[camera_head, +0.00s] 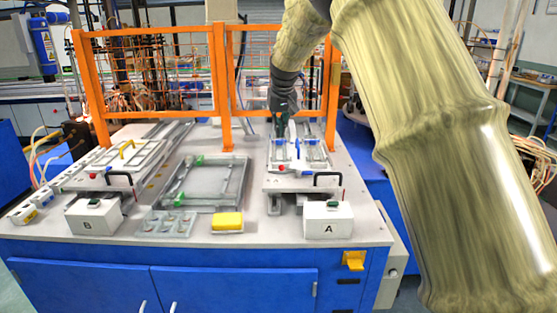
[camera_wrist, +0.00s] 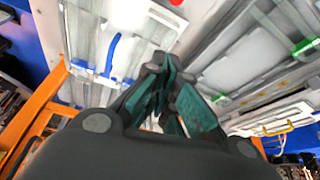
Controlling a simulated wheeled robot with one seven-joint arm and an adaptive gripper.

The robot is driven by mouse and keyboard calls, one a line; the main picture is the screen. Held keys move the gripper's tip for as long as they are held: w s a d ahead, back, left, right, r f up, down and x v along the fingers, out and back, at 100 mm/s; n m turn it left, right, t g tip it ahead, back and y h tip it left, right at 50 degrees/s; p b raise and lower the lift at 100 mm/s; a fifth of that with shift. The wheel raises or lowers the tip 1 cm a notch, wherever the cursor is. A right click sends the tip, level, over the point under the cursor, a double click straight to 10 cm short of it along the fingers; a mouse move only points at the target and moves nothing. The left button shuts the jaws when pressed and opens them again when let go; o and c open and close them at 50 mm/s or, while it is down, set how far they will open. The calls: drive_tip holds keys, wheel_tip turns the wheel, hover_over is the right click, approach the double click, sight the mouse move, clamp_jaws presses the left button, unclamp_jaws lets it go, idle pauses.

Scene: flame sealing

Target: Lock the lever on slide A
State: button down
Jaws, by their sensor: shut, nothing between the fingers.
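Slide A (camera_head: 320,182) stands at the right of the bench, behind the white box marked A (camera_head: 328,220). Its blue lever (camera_head: 298,150) is a thin piece on the slide; in the wrist view the blue lever (camera_wrist: 111,52) lies at upper left, bent at one end. I cannot tell whether it is locked. A red knob (camera_head: 281,168) sits near the slide's front; part of it shows at the wrist view's top edge (camera_wrist: 177,2). My gripper (camera_head: 280,133) is shut and empty above the slide's left side. In the wrist view its dark green fingers (camera_wrist: 168,72) are together, apart from the lever.
Slide B (camera_head: 120,165) stands at the left, behind box B (camera_head: 94,216). A grey frame with green clips (camera_head: 205,208) lies between the slides. A yellow block (camera_head: 228,221) and a grey tray (camera_head: 167,224) lie in front. An orange mesh fence (camera_head: 221,85) stands behind.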

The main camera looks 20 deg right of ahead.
drive_tip(key=shift+r, duration=0.15)
drive_tip(key=p+x, duration=0.2)
drive_tip(key=x, duration=0.7)
drive_tip(key=shift+w+f+p, duration=0.1)
drive_tip(key=shift+f+p, duration=0.2)
drive_tip(key=shift+f, duration=0.05)
drive_tip(key=shift+s+f, duration=0.3)
drive_tip(key=shift+s, duration=0.2)
drive_tip(key=shift+s+a+p, duration=0.1)
drive_tip(key=shift+s+p, duration=0.4)
drive_tip(key=shift+s, duration=0.35)
drive_tip(key=shift+s+f, duration=0.25)
drive_tip(key=shift+s, duration=0.35)
